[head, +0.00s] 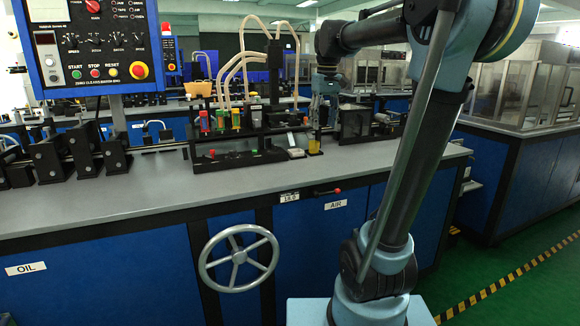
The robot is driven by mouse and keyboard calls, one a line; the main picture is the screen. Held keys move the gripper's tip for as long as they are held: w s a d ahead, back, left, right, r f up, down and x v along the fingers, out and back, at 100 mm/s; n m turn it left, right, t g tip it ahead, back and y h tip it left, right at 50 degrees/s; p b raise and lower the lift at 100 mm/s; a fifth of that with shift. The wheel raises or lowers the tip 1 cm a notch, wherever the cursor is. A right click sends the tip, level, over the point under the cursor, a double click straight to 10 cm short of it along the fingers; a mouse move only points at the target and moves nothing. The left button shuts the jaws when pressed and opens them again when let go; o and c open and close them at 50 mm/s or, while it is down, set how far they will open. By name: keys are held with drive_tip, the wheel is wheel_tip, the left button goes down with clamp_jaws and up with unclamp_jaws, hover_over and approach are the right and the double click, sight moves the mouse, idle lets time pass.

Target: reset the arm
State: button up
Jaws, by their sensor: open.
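My arm rises from its pale blue base at the bottom right and bends over at the top. Its forearm reaches left, away over the grey bench (110,212). The wrist points down above the bench's rear part. My gripper (322,122) hangs there, small and dark, open, in front of machine parts. A small yellow piece (314,146) stands just below it; I cannot tell whether they touch. I see nothing held, though the fingertips are hard to make out.
A blue control panel (90,75) stands at the upper left. A black fixture (240,158) with pale hoses and coloured parts stands left of my gripper. A handwheel (238,258) projects from the bench front. Green floor (520,280) with striped tape lies at right.

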drive_tip(key=s+d+f+m, duration=0.2)
drive_tip(key=s+d+f, duration=0.1)
drive_tip(key=s+f, duration=0.9)
drive_tip(key=s+d+f+m+t, duration=0.1)
drive_tip(key=s+d+f, duration=0.3)
drive_tip(key=s+f, duration=0.9)
wheel_tip(320, 180, down, 4)
drive_tip(key=shift+s+d+f+m, duration=0.15)
drive_tip(key=shift+s+d+m, duration=0.15)
drive_tip(key=shift+m, duration=0.1)
